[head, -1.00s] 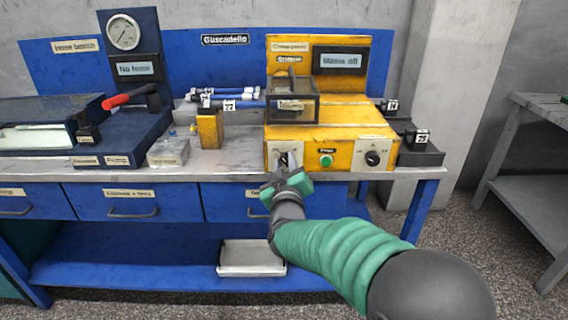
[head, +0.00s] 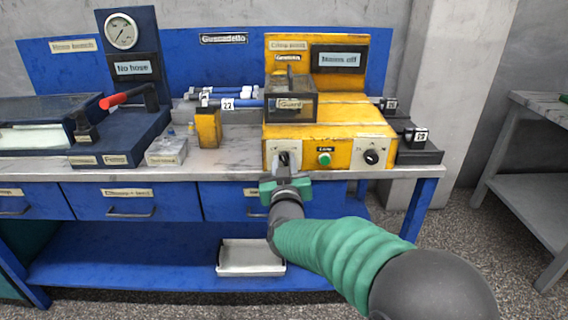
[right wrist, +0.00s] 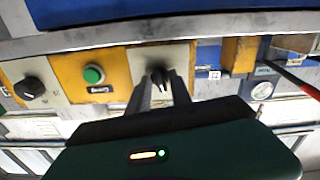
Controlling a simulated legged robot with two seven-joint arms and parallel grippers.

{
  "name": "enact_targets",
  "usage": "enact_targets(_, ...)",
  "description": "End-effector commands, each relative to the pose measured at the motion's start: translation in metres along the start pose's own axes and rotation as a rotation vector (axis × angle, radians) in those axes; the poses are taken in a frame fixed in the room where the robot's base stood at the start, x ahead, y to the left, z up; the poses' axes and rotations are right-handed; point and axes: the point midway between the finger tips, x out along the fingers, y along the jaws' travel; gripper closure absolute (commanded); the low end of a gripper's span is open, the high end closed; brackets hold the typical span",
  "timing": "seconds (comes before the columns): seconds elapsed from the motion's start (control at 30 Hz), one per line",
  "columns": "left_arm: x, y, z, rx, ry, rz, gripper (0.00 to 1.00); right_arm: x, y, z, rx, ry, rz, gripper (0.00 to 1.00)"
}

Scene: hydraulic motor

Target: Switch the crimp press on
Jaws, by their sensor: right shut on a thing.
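In the right wrist view the fingers are shut on the black switch handle (right wrist: 160,77); the green button (right wrist: 93,74) and the other knob (right wrist: 29,88) lie to the left. My left gripper is not in view.
A clear-sided guard box (head: 291,104) sits on the press. To the left are a yellow block (head: 208,128), a small grey box (head: 166,152) and a blue hose station with a red-handled lever (head: 130,95). Black numbered blocks (head: 417,142) stand at right. A tray (head: 251,257) lies on the lower shelf.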

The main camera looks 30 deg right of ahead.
Motion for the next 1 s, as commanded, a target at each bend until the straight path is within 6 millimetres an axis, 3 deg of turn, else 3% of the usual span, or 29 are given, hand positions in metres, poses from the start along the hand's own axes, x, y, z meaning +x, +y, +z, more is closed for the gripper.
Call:
enact_targets(0.03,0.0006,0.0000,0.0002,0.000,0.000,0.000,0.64,-0.0002,-0.0001,0.0070,-0.003,-0.015,-0.001,1.00)
enact_targets(0.77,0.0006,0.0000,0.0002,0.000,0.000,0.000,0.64,-0.0005,-0.0013,0.0063,-0.004,-0.014,-0.003,1.00)
enact_targets(0.8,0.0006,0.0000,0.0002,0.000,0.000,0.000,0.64,-0.0006,-0.0015,0.0062,-0.004,-0.014,-0.003,0.72)
enact_targets(0.87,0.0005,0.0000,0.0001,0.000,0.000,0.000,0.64,-0.0006,-0.0015,0.0055,-0.004,-0.012,-0.003,0.66)
enact_targets(1.0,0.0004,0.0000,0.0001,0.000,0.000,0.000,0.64,-0.0005,-0.0013,0.0032,-0.003,-0.007,-0.002,0.66)
